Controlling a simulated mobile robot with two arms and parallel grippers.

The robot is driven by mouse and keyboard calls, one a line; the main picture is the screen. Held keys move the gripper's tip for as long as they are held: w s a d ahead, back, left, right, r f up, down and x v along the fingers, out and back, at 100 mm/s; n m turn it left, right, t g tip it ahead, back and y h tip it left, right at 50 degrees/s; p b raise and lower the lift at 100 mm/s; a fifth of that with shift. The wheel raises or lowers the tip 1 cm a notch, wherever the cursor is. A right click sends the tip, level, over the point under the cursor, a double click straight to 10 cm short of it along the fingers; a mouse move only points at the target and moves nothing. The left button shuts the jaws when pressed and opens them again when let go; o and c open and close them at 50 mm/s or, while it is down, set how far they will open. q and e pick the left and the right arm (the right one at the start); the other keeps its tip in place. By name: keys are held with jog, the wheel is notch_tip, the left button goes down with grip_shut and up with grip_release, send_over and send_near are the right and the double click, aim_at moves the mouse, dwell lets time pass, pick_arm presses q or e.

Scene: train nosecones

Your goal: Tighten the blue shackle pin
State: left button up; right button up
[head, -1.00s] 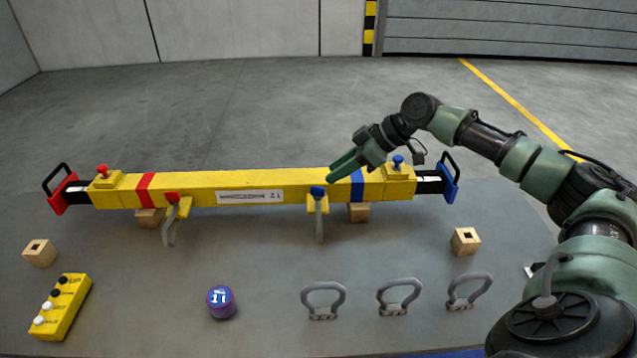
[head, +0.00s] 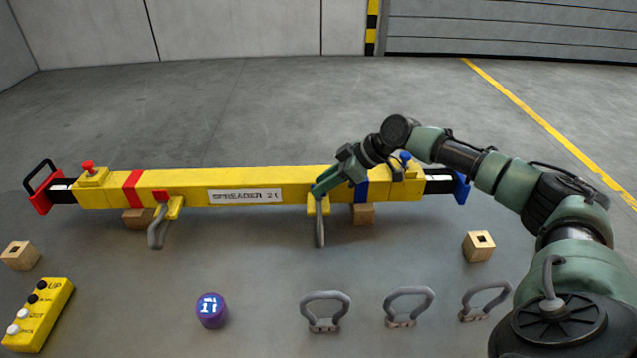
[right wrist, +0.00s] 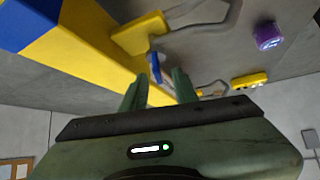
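The blue shackle pin (right wrist: 155,68) shows in the right wrist view by a yellow lug (right wrist: 138,36), with the grey shackle (head: 319,228) hanging there. My right gripper (head: 317,188) is at this pin and hides it in the head view. In the right wrist view its two fingers (right wrist: 158,85) are apart, with the blue pin between or just beyond their tips; contact cannot be told. The red shackle pin (head: 160,196) sits at the left lug with its own shackle (head: 157,229). My left gripper is not in view.
Several loose grey shackles (head: 326,311) lie at the front. A blue button (head: 405,157) is on the beam near my right arm.

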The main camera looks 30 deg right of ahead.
jog(key=shift+x, duration=1)
jog(key=shift+d, duration=0.1)
grip_shut()
